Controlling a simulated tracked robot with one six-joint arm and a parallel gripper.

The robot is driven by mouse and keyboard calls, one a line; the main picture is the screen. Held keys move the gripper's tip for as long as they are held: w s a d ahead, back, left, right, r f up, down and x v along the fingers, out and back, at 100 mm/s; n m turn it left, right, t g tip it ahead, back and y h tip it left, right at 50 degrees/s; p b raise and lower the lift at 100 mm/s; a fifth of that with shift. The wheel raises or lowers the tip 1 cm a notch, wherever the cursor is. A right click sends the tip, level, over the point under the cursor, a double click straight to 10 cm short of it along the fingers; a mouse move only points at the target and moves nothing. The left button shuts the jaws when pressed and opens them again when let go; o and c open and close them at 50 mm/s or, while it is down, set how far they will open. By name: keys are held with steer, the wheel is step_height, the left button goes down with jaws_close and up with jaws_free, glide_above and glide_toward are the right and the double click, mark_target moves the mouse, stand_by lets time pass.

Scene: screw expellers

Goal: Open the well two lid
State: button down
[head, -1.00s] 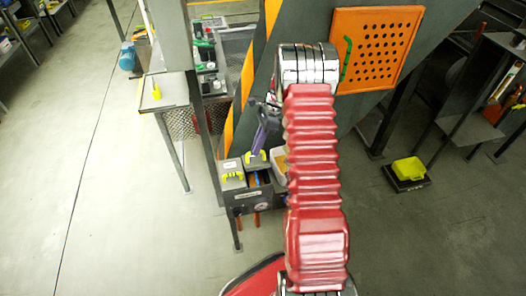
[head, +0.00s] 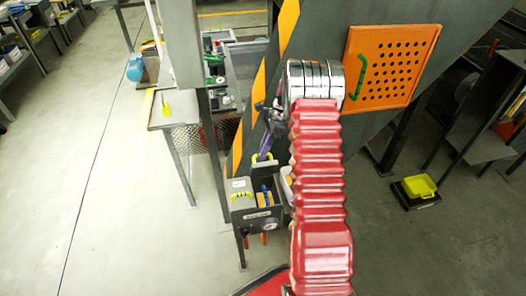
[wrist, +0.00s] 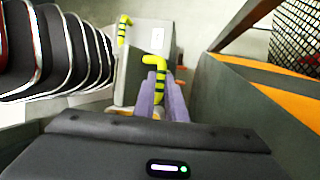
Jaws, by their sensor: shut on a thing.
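The grey box (head: 262,212) stands left of my arm in the head view. Its left well has a grey lid (head: 240,185) with a yellow-and-black handle (head: 240,197); this lid lies flat and also shows in the wrist view (wrist: 150,38). The well beside it is uncovered, with blue and yellow contents (head: 265,195). My gripper (head: 264,150) has purple fingers, shut on a second yellow-and-black handle (wrist: 157,76) above and behind that well.
A dark post and a striped panel (head: 284,40) stand close behind the box. An orange perforated door (head: 392,68) with a green handle is at the right. A yellow bin (head: 418,187) sits on the floor. Open floor lies left.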

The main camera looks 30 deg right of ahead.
steer(key=shift+a+f, duration=0.1)
steer(key=shift+a, duration=0.2)
steer(key=c, duration=2)
jaws_free()
steer(key=shift+d, duration=0.1)
steer(key=shift+o, duration=0.9)
steer(key=shift+s+d, duration=0.1)
steer(key=shift+d, duration=0.1)
steer(key=shift+r, duration=0.25)
steer(key=v, duration=0.7)
steer(key=shift+d, duration=0.1)
